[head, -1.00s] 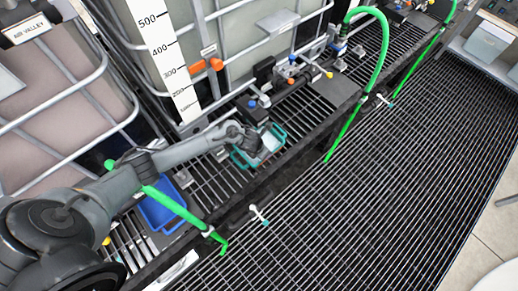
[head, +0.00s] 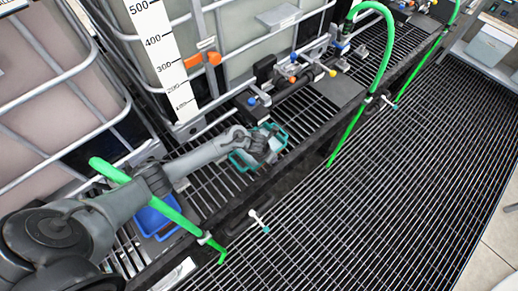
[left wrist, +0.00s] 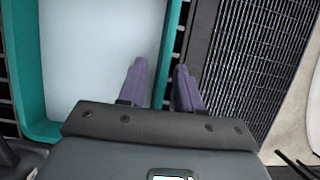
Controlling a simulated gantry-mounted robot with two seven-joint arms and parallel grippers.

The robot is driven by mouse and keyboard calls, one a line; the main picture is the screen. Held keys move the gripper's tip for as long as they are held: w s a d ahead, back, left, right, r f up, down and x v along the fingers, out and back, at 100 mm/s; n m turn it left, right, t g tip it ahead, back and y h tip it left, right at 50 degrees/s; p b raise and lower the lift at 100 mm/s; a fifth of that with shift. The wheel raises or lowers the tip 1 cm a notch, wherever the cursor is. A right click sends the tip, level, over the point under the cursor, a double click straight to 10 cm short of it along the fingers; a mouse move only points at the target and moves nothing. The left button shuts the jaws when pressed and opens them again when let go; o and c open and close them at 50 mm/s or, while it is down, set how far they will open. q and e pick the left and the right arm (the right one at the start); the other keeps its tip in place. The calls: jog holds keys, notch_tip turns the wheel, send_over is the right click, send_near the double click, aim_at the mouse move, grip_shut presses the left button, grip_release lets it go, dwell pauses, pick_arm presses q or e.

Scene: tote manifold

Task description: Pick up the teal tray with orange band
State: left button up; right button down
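The teal tray (head: 281,137) lies on the grated shelf in front of the large caged tank in the head view. Its pale inside and teal walls (left wrist: 27,75) fill the left part of the left wrist view. I see no orange band on it. My left gripper (head: 268,157) is over the tray and hides its middle. In the left wrist view the two purple fingers (left wrist: 161,85) are apart, with the tray's right wall between them; the left finger is on the inner side, the right one outside. Contact with the wall cannot be told. My right gripper is not in view.
A blue tray (head: 157,219) sits on the shelf to the left, below my left arm. Green hoses (head: 345,135) hang over the shelf edge on the right, and one (head: 165,205) passes by my arm. Valves and fittings (head: 290,70) stand behind the tray. The grated floor (head: 390,190) is clear.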

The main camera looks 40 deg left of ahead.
pick_arm(q)
grip_shut()
jog(key=shift+r, duration=0.15)
